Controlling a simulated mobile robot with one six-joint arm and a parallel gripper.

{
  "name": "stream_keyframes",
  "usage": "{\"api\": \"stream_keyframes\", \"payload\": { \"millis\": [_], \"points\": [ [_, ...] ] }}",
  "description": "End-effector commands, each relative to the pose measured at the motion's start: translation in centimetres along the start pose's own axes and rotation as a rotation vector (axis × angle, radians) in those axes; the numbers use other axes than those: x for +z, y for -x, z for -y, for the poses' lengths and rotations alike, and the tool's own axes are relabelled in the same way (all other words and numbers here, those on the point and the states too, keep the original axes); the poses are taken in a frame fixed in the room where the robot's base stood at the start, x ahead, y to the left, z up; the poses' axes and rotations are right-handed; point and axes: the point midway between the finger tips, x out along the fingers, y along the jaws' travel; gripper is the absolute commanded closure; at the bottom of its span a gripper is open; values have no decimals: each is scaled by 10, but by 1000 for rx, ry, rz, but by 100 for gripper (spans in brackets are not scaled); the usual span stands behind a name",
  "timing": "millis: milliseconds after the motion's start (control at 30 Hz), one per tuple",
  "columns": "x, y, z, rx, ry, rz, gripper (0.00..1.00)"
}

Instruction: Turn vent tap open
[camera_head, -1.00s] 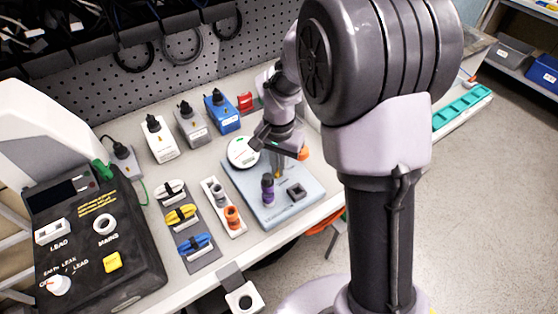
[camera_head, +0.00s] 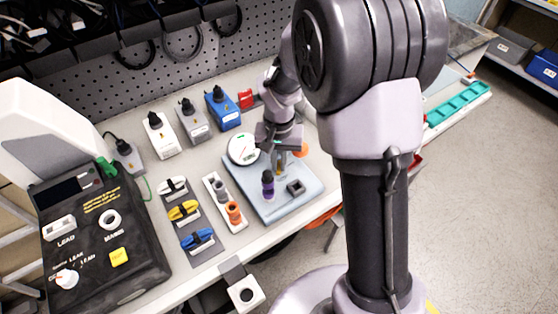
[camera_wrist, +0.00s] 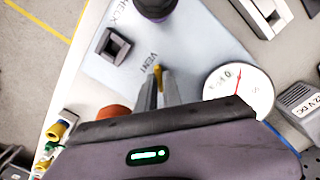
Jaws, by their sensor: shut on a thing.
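The vent tap (camera_wrist: 157,70) is a small yellow lever beside the printed word VENT on a pale blue plate (camera_wrist: 195,40). My gripper (camera_wrist: 158,82) points down at it, with its two grey fingers close together and the yellow lever between their tips. In the head view my gripper (camera_head: 278,172) is over the middle of the same plate, and the tap is mostly hidden by the fingers. How far the lever is turned is hard to tell.
A white round gauge (camera_wrist: 240,88) and an orange knob (camera_wrist: 113,113) flank my fingers. A dark purple-topped post (camera_head: 268,184) and a black square socket (camera_head: 295,187) stand on the plate. Coloured clamps (camera_head: 183,211) and an orange-fitted holder (camera_head: 234,212) lie to the left.

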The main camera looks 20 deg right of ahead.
Motion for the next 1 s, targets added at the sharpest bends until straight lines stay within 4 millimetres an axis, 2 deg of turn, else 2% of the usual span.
{"api": "stream_keyframes", "payload": {
  "millis": [133,167,233,267,567,667,933,1000],
  "points": [
    [0,0,0,0,2,0,100],
    [0,0,0,1,2,-1,84],
    [0,0,0,0,1,0,70],
    [0,0,0,0,1,0,68],
    [0,-1,0,0,-22,-1,68],
    [0,-4,0,0,-148,-2,68],
    [-1,-9,0,-3,-881,-3,68],
    [-1,25,0,-2,-893,-3,68]
  ]
}}
